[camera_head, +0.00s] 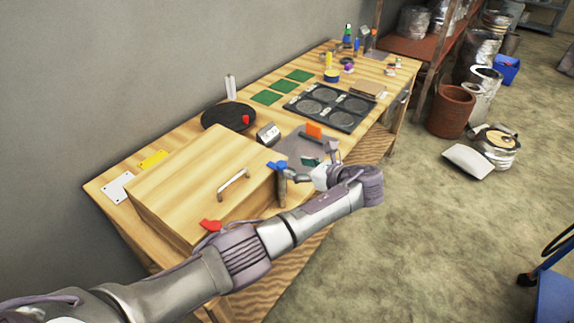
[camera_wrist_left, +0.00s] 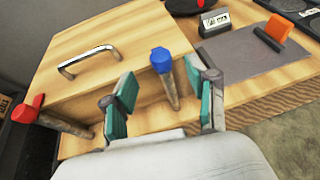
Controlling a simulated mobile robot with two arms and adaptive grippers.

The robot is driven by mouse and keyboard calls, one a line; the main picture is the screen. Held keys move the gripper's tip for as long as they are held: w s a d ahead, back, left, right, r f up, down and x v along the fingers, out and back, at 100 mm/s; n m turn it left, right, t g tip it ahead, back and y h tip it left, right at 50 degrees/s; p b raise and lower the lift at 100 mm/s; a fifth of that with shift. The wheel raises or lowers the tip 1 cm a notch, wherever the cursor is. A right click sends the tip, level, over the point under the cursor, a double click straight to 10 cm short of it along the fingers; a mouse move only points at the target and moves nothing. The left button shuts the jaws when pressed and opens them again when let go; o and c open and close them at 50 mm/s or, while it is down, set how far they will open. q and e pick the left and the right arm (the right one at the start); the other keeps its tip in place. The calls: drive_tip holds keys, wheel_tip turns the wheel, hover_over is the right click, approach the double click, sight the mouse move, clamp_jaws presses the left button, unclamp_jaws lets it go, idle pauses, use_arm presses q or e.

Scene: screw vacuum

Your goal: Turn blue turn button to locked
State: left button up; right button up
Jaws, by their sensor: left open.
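The blue turn button (camera_head: 276,165) is at the front right corner of a wooden box (camera_head: 180,170) on the workbench. In the left wrist view its blue head (camera_wrist_left: 161,61) sits on a brown bar (camera_wrist_left: 171,91) that slants down across the box front. My left gripper (camera_head: 304,169) is just right of the button in the head view. In the left wrist view the gripper (camera_wrist_left: 163,98) is open, with its teal pads apart on either side of the bar. Whether a finger touches it I cannot tell. My right gripper is not in view.
A red turn button (camera_head: 211,225) is at the box's other front corner, and a metal handle (camera_head: 233,185) is on the lid. A grey mat (camera_head: 292,148) with an orange piece (camera_head: 313,130) lies right of the box. Open floor (camera_head: 430,240) lies right of the bench.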

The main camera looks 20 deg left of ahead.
use_arm(q)
drive_tip(key=shift+v, duration=2.2)
drive_tip(key=shift+f, duration=0.1)
drive_tip(key=s+a+f+n+g+h, duration=0.15)
drive_tip(key=s+f, duration=0.45)
drive_tip(key=f, duration=0.7)
drive_tip(key=s+a+f+n+g+h+b, duration=0.1)
drive_tip(key=s+f+n+h, duration=0.3)
drive_tip(key=f, duration=0.8)
drive_tip(key=s+a+f+g+h, duration=0.2)
drive_tip(key=s+f, duration=0.5)
drive_tip(key=f, duration=0.6)
drive_tip(key=s+a+f+n+h, duration=0.1)
drive_tip(key=s+a+f+n, duration=0.2)
drive_tip(key=s, duration=0.9)
drive_tip(key=s+a+f+n+h, duration=0.2)
drive_tip(key=s+f+n, duration=0.5)
drive_tip(key=s, duration=0.6)
drive_tip(key=s+a+f+n+g+h+b, duration=0.1)
drive_tip(key=s+a+f+n, duration=0.2)
drive_tip(key=s, duration=1)
wheel_tip(320, 180, down, 5)
drive_tip(key=shift+a+f+n, duration=0.2)
drive_tip(key=shift+a+n, duration=0.15)
drive_tip(key=shift+n, duration=0.9)
drive_tip(key=shift+s, duration=0.1)
